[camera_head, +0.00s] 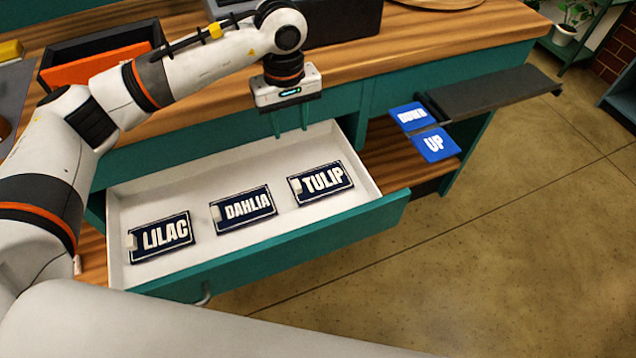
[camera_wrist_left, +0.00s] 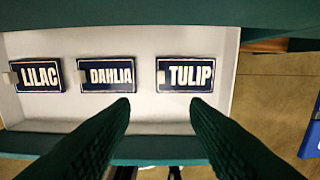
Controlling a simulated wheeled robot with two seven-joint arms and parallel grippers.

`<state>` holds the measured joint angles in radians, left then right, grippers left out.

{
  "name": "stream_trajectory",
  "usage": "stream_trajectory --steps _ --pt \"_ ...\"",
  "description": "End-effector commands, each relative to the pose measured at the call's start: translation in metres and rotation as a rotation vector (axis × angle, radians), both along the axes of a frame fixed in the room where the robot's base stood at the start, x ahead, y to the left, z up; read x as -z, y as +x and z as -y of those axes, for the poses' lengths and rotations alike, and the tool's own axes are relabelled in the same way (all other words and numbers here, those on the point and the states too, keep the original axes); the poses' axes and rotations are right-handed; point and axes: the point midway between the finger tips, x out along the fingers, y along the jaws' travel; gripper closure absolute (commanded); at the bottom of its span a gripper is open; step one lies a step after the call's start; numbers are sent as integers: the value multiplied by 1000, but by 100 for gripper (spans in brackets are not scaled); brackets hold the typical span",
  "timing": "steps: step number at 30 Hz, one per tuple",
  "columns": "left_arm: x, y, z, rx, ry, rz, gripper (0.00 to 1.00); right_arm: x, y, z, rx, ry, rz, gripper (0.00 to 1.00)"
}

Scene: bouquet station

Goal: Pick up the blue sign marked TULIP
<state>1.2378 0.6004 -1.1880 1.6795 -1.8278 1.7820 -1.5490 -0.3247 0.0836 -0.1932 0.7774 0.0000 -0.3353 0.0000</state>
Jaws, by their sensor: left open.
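The dark blue sign marked TULIP (camera_head: 321,184) lies flat in the open white drawer (camera_head: 165,183), at its right end. In the left wrist view the TULIP sign (camera_wrist_left: 186,74) is at the right of the row, beyond the fingertips. My left gripper (camera_head: 291,120) is open and empty, fingers pointing down, above the back part of the drawer. It is apart from the sign. In the left wrist view its two dark green fingers (camera_wrist_left: 160,112) stand wide apart. My right gripper is not in view.
The DAHLIA sign (camera_head: 243,208) and LILAC sign (camera_head: 160,237) lie left of TULIP in the drawer. Blue DOWN (camera_head: 409,116) and UP (camera_head: 435,144) plates hang right of the drawer, by a dark shelf (camera_head: 490,93). The wooden worktop (camera_head: 400,45) is behind.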

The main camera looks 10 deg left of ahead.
Motion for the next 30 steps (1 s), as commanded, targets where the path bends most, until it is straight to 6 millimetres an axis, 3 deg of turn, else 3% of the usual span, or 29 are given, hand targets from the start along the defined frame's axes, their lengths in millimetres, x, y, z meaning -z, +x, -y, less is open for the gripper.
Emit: stream_trajectory --steps 8,16,23,30 --pt "38 0 0 0 0 0 58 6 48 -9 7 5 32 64" --pt "76 0 0 0 0 0 58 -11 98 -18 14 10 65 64" --pt "92 0 0 -1 1 -3 58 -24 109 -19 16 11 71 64" --pt "133 -1 0 0 1 -4 58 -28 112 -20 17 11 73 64"
